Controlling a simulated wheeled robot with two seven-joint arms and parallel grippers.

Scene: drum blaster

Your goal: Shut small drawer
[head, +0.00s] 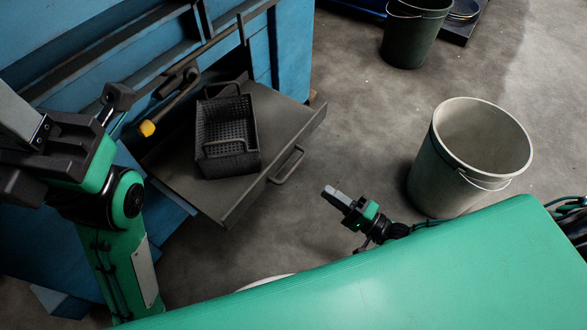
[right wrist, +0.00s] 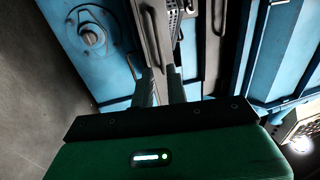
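A grey drawer (head: 184,182) stands pulled out from the blue cabinet (head: 292,50) in the head view. Its bar handle (head: 287,166) is on the front face. A black mesh basket (head: 226,130) sits on the drawer. My right gripper (head: 334,192) is to the right of and below the handle in the head view, apart from it. In the right wrist view its two fingers (right wrist: 161,88) are a little apart, with nothing clearly held between them.
A pale bucket (head: 480,140) stands on the floor to the right. A dark bucket (head: 413,30) is at the back. A yellow-tipped tool (head: 147,128) is at the cabinet, left of the basket.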

